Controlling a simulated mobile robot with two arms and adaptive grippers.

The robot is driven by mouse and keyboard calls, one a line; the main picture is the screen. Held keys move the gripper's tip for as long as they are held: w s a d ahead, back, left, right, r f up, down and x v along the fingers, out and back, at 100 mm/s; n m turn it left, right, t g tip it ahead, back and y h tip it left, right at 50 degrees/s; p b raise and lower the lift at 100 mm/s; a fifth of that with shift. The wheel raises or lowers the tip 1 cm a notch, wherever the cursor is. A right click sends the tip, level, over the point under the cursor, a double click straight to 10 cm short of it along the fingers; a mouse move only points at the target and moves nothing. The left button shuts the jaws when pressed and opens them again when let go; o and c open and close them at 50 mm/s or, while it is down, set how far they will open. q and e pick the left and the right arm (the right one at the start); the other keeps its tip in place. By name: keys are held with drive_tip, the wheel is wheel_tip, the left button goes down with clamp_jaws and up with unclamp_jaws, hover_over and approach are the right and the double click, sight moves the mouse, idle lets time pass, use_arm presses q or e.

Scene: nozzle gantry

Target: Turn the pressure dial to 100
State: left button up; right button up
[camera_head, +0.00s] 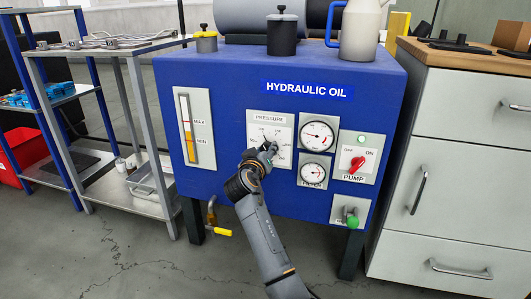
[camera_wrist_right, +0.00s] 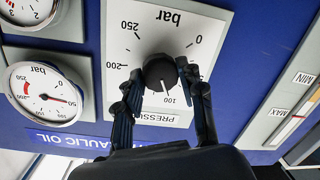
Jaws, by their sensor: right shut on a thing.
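The pressure dial plate (camera_head: 284,130) is a white panel marked PRESSURE and bar on the front of the blue hydraulic oil tank. In the right wrist view the plate (camera_wrist_right: 185,30) appears upside down, with a round black knob (camera_wrist_right: 159,70) in its middle. A white pointer line on the knob points at or very near the 100 mark. My right gripper (camera_wrist_right: 162,82) is shut on the knob, one finger on each side. In the head view the right gripper (camera_head: 262,152) covers the knob and part of the scale. My left gripper is not in view.
Two round gauges (camera_head: 317,135) and a red pump switch (camera_head: 356,165) sit right of the dial. A level gauge (camera_head: 194,128) is to its left. A drawer cabinet (camera_head: 455,130) stands close on the right, a shelf cart (camera_head: 110,48) left.

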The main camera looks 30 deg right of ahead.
drive_tip(key=shift+f, duration=0.1)
idle(0.3)
drive_tip(key=o, duration=1.2)
drive_tip(key=shift+c, duration=0.2)
drive_tip(key=shift+a, duration=0.1)
drive_tip(key=v, duration=1.2)
